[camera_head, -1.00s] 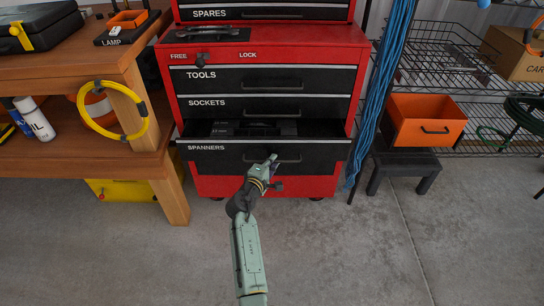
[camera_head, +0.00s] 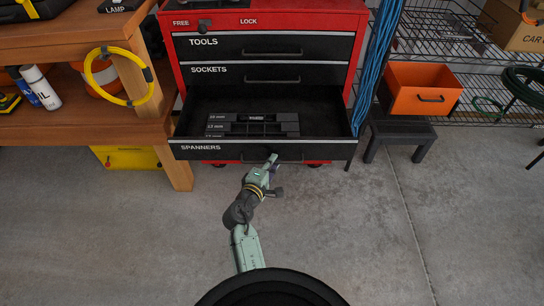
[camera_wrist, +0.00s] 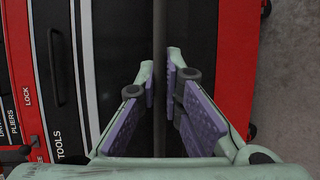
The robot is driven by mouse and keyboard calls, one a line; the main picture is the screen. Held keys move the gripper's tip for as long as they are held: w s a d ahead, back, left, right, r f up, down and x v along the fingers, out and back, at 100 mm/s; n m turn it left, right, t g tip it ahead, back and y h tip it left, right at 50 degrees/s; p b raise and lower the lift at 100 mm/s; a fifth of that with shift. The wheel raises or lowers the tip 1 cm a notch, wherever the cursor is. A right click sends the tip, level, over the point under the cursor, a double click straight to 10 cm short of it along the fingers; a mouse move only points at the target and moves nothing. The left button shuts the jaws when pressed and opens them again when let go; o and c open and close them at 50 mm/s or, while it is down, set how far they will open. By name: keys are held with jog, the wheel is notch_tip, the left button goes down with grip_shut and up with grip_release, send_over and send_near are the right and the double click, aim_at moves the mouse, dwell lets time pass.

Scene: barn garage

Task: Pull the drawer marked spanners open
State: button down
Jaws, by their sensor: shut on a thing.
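The drawer marked spanners (camera_head: 215,149) is the low black drawer of the red tool chest (camera_head: 365,22). It stands well open toward me, and a dark organiser tray (camera_head: 252,124) lies inside. My gripper (camera_head: 271,160) is at the drawer front, shut on the drawer's handle. In the wrist view, the two purple-padded fingers of my gripper (camera_wrist: 161,100) lie on either side of the dark handle bar (camera_wrist: 160,50).
The sockets drawer (camera_head: 270,75) and tools drawer (camera_head: 265,46) above are closed. A wooden bench (camera_head: 175,165) stands at left, with a yellow case (camera_head: 125,158) below. At right are an orange bin (camera_head: 415,85) and a black stool (camera_head: 405,128). The concrete floor in front is clear.

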dwell(0.3)
jog(key=c, duration=2)
grip_release()
jog(key=v, duration=0.7)
jog(key=shift+s+a, duration=0.15)
jog(key=shift+s, duration=0.1)
